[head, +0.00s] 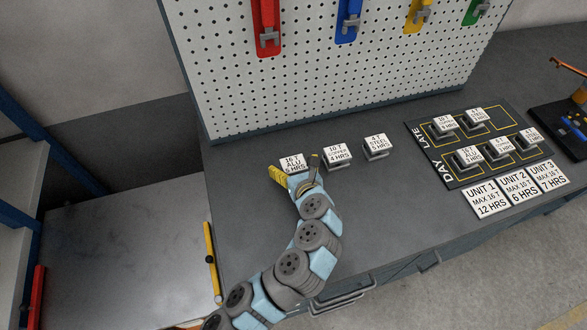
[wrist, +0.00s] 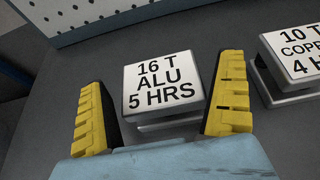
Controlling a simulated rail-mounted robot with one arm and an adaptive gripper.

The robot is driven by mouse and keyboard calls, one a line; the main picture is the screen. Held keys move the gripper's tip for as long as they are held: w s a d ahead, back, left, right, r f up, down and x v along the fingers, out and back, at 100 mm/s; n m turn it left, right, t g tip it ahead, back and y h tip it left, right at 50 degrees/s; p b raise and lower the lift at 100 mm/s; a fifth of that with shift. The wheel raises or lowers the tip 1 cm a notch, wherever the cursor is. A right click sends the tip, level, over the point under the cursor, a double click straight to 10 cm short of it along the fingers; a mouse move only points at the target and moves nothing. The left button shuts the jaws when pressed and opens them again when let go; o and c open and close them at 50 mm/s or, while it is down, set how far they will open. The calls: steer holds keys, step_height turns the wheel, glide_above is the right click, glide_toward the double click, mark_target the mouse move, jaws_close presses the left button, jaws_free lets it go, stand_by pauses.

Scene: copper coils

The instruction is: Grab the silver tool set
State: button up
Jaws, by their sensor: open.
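A block with a white top reading "16 T ALU 5 HRS" (head: 292,162) stands on the dark bench, leftmost in a row of three; it also shows in the wrist view (wrist: 162,84). My gripper (head: 296,167) is open at this block. In the wrist view its yellow fingers (wrist: 164,75) stand on the block's left and right sides, with gaps. No item is labelled a silver tool set; ALU is on this label. The block's lower front is partly hidden by my gripper.
A "10 T" copper block (head: 336,155) stands close on the right, then a "4 T STEEL" block (head: 376,145). A dark tray (head: 413,131) with labelled blocks and UNIT cards (head: 487,198) lies further right. A pegboard (head: 335,75) rises behind.

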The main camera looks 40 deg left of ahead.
mark_target(293, 165)
steer(key=c, duration=1.2)
steer(key=shift+c, duration=0.2)
steer(key=shift+r, duration=0.15)
steer(key=shift+r, duration=0.25)
steer(key=r, duration=0.1)
steer(key=r+p, duration=0.1)
steer(key=r, duration=0.1)
steer(key=shift+s+d+r, duration=0.1)
steer(key=shift+s+r, duration=0.15)
steer(key=shift+r, duration=0.05)
steer(key=s+d+r+p, duration=0.7)
steer(key=s+p, duration=0.4)
steer(key=p, duration=0.3)
steer(key=shift+s+r+p, duration=0.2)
steer(key=shift+r+p, duration=0.1)
steer(key=shift+r, duration=0.55)
